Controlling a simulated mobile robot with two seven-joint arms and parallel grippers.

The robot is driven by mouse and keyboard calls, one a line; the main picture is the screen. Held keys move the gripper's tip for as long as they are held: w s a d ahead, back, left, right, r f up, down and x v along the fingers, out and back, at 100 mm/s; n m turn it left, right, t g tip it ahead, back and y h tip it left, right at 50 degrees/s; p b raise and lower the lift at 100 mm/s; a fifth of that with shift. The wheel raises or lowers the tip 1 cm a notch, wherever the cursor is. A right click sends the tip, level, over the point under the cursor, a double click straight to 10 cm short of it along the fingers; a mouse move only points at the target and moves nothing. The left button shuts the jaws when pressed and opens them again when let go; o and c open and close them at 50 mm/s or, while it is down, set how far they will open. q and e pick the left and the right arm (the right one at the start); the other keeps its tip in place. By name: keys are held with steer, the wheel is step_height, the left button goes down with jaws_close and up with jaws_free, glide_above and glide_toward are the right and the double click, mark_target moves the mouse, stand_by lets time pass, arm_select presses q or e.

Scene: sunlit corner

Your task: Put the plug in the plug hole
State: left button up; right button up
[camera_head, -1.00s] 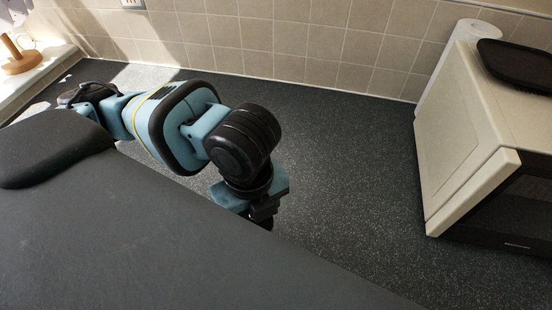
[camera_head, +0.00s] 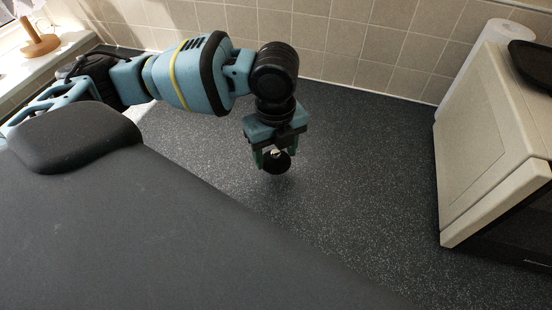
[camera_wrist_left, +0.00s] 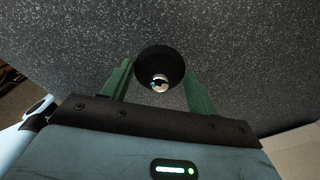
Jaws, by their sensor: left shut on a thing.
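My left gripper (camera_head: 272,160) hangs over the dark speckled worktop at the middle of the head view. It is shut on the plug (camera_head: 279,163), a round black disc with a small shiny metal knob. In the left wrist view the plug (camera_wrist_left: 160,63) sits between the two green fingers (camera_wrist_left: 158,88), with its metal knob towards the camera. The plug appears held above the worktop. No plug hole or sink shows in either view. My right gripper is out of view.
A cream microwave (camera_head: 490,140) stands at the right, with a black tray (camera_head: 533,62) on top and a white paper roll (camera_head: 478,60) behind it. A tiled wall (camera_head: 350,45) runs along the back. The worktop (camera_head: 370,160) between arm and microwave is clear.

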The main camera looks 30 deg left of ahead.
mark_target(276, 162)
arm_select(q)
step_height(276, 162, down, 3)
steer(key=shift+w+a+f, duration=0.1)
steer(key=shift+w+f, duration=0.05)
steer(key=shift+f, duration=0.15)
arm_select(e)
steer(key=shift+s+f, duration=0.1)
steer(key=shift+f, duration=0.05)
arm_select(q)
steer(key=shift+f, duration=0.15)
steer(key=o, duration=1)
step_height(276, 162, up, 11)
steer(key=shift+f+p, duration=0.1)
steer(key=shift+p, duration=0.4)
steer(key=shift+r, duration=0.75)
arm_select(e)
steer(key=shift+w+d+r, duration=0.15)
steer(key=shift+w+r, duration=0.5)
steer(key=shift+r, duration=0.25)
